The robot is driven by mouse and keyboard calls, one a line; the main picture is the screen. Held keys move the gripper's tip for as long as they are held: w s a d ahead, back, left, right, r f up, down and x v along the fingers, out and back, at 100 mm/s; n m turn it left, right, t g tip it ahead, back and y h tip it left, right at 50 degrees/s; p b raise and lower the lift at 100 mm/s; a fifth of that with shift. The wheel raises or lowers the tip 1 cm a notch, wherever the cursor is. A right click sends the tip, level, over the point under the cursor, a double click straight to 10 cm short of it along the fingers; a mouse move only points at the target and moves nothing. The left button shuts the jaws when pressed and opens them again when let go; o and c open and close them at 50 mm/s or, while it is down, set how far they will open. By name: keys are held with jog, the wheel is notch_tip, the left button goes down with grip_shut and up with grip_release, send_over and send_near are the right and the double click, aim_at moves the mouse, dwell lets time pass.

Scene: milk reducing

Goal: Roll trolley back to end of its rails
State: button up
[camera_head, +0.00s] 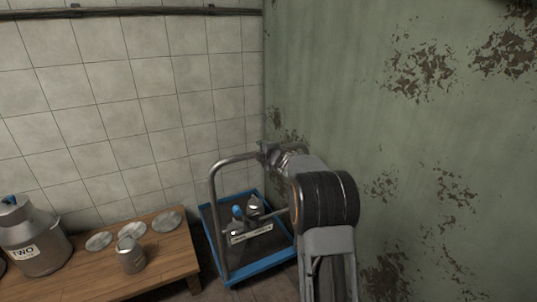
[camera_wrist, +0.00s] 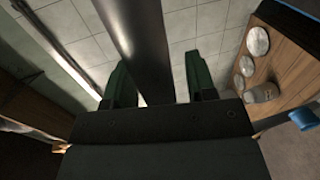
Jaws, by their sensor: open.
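The trolley (camera_head: 264,263) has a blue-edged deck and a tall grey tube handle (camera_head: 217,205). It stands on the floor in the corner by the green wall. My gripper (camera_head: 268,152) is at the upper right part of the handle in the head view, partly hidden by my wrist. In the wrist view, my gripper (camera_wrist: 160,68) has its two green fingers apart. A dark bar (camera_wrist: 140,40), apparently the handle, runs between them, nearer the left finger. Contact cannot be told. The rails cannot be made out.
Small metal cans and a label (camera_head: 250,233) are on the trolley deck. A wooden bench (camera_head: 175,262) to the left holds round lids, a small metal can (camera_head: 130,257) and a milk can marked TWO (camera_head: 35,243). The green wall (camera_head: 400,150) is close on the right.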

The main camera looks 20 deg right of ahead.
jog(key=s+r, duration=0.2)
jog(key=s, duration=1.1)
jog(key=shift+d+r, duration=0.15)
jog(key=shift+r, duration=0.2)
jog(key=s+d+f+m+g+h, duration=0.3)
jog(key=d+f+m+h, duration=0.15)
jog(key=m, duration=0.25)
jog(key=s+a+m+g+p, duration=0.2)
jog(key=s+m+g+p, duration=0.25)
jog(key=s+m, duration=0.25)
jog(key=s+a+r+m+g+y+p, duration=0.2)
jog(key=s+a+r+p, duration=0.5)
jog(key=a, duration=0.3)
jog(key=s+a+r+m+g+y+p, duration=0.2)
jog(key=s+a+r+p, duration=0.5)
jog(key=s+a+p, duration=0.1)
jog(key=shift+s+a+r+g, duration=0.35)
jog(key=shift+s+a, duration=0.5)
jog(key=shift+a, duration=0.3)
